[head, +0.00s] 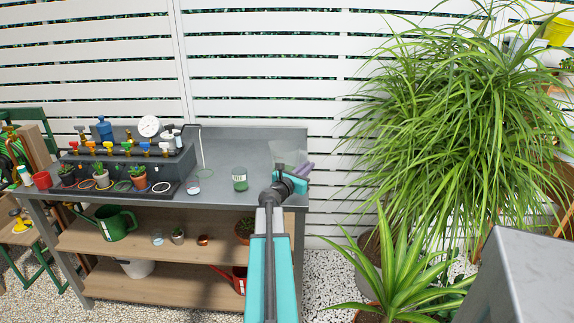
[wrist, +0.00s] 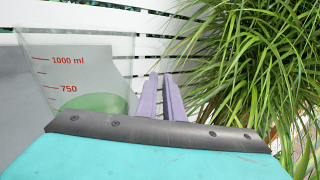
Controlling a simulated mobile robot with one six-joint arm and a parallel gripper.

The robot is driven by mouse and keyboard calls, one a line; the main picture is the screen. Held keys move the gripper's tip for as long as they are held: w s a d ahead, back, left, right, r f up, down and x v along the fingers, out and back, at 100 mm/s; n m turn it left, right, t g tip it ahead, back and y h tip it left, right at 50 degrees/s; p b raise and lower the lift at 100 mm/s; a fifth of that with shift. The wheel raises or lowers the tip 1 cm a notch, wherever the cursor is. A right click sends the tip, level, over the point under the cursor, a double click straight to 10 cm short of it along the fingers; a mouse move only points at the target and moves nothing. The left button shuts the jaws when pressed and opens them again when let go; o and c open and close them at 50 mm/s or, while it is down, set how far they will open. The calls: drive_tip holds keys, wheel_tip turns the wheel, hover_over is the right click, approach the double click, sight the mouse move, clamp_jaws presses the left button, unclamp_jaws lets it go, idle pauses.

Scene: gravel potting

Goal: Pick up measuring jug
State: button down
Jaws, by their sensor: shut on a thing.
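The measuring jug (head: 287,152) is clear and stands out faintly at the right end of the grey bench top in the head view. In the wrist view the jug (wrist: 85,72) fills the left side, upright or nearly so, with red marks for 1000 ml and 750 and something green low down. My gripper (head: 304,170) is at the jug's right side, its purple fingers close together. The fingers also show in the wrist view (wrist: 166,98), right of the jug wall. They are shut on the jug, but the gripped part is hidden. I cannot tell whether the jug touches the bench.
The potting bench (head: 222,190) has a green-filled jar (head: 240,179) left of my arm. A dark stepped rack (head: 130,165) with coloured taps and small potted plants stands further left. A large grassy plant (head: 440,110) crowds the right side. The bench middle is fairly clear.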

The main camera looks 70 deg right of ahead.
sight(307, 158)
drive_tip(key=shift+r, duration=0.2)
idle(0.5)
drive_tip(key=shift+r, duration=1.6)
drive_tip(key=a+r+p, duration=0.1)
drive_tip(key=a, duration=1)
drive_tip(key=shift+w, duration=0.25)
drive_tip(key=shift+a+r+p, duration=0.25)
drive_tip(key=shift+a+p, duration=0.9)
drive_tip(key=shift+p, duration=2.25)
drive_tip(key=shift+w+a+p, duration=0.1)
drive_tip(key=shift+a+p, duration=0.8)
drive_tip(key=shift+p, duration=3.25)
drive_tip(key=shift+a+p, duration=0.45)
drive_tip(key=shift+p, duration=0.8)
